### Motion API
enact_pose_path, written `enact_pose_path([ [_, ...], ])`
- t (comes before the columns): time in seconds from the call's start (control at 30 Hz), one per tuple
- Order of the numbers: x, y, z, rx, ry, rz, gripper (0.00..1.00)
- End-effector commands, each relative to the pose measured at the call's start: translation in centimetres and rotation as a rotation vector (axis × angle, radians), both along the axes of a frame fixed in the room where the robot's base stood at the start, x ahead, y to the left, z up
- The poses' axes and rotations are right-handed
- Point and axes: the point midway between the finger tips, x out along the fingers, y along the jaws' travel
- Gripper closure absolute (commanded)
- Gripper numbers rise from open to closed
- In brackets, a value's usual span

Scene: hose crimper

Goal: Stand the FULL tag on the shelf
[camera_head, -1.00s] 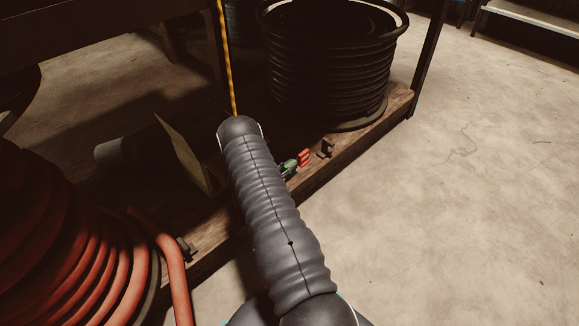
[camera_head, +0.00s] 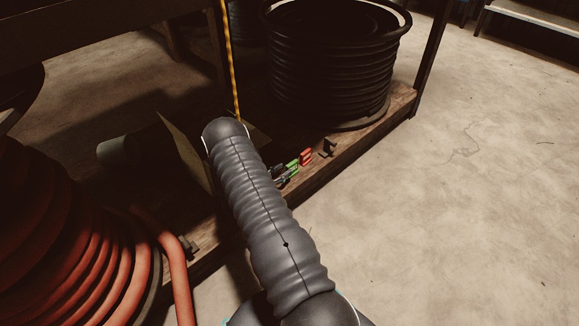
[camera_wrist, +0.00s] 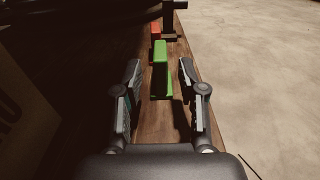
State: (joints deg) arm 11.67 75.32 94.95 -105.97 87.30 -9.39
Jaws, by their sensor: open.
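In the wrist view my gripper (camera_wrist: 159,80) is open, one finger on each side of the green tag, with gaps showing. A red tag (camera_wrist: 155,31) is just beyond the green one. In the head view the green tag (camera_head: 293,164) and red tag (camera_head: 306,156) sit near the shelf's front edge, and my arm partly covers the gripper.
A dark post-like bracket (camera_wrist: 173,18) stands beyond the tags. A black hose coil (camera_head: 330,75) is behind them, and a red hose coil (camera_head: 75,255) is at the left. A lettered brown panel (camera_wrist: 20,115) is left of my gripper. Open floor (camera_head: 460,220) lies to the right.

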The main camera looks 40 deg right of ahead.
Motion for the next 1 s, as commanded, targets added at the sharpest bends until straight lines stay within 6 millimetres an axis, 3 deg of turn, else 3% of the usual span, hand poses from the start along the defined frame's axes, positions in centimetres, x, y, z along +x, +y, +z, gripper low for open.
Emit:
enact_pose_path([
  [0.2,-0.3,4.2,0.0,0.0,0.0,0.002,0.59],
  [0.4,-0.4,6.4,0.0,0.0,-0.001,0.001,0.59],
  [1.0,-0.6,6.8,0.0,0.0,-0.001,-0.002,0.59],
])
